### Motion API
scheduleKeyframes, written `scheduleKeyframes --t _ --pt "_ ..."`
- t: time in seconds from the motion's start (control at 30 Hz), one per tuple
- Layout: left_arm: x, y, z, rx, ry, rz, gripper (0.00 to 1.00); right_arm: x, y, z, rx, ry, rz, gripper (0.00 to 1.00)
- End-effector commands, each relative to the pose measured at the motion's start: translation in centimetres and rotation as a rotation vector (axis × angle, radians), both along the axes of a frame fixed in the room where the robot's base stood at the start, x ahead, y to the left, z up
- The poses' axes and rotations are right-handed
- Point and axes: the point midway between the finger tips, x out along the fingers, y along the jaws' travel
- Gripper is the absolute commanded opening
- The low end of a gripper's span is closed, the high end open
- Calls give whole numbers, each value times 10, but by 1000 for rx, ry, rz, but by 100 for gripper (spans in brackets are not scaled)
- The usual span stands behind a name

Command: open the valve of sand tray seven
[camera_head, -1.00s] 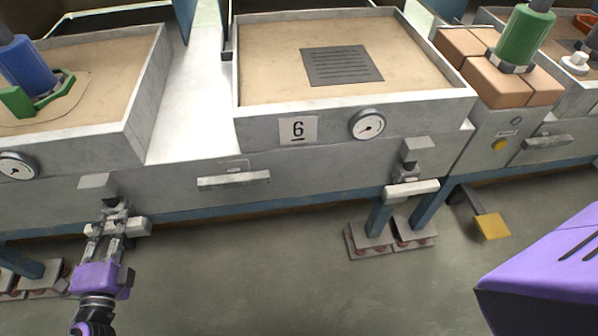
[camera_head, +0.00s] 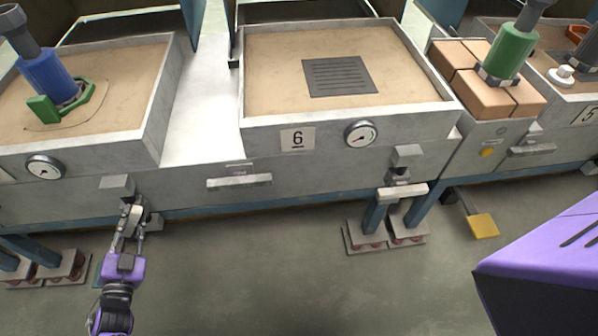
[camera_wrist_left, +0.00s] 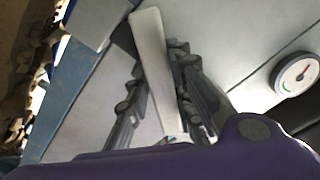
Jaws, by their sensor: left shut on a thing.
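The left sand tray (camera_head: 90,137) is partly cut off by the picture edge and its number is not in view; the tray to its right reads 6. The left tray's valve sits under its front edge, below a small grey block (camera_head: 116,187). My left gripper (camera_head: 133,222) is shut on its pale lever handle (camera_head: 132,217), which points steeply along the fingers. In the left wrist view, the long pale handle (camera_wrist_left: 152,65) lies between both fingers. My right gripper is out of view.
Tray six's valve handle (camera_head: 402,191) lies level. Round gauges sit on the left tray (camera_head: 44,167) and tray six (camera_head: 361,134). A grey bar handle (camera_head: 239,182) juts out between the valves. A yellow pedal (camera_head: 483,225) is at right.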

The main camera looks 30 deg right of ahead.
Motion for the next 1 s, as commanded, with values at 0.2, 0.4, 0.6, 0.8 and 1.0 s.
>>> scheduleKeyframes --t 0.2,0.4,0.6,0.8,1.0 --pt "5 4 8 -194 59 4 0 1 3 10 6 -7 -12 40" --pt "5 5 8 -354 118 5 0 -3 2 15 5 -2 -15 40" --pt "5 5 7 -480 163 7 0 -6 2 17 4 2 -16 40" --pt "5 6 7 -563 192 6 0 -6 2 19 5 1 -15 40" --pt "5 6 7 -603 206 6 0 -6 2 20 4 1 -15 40"
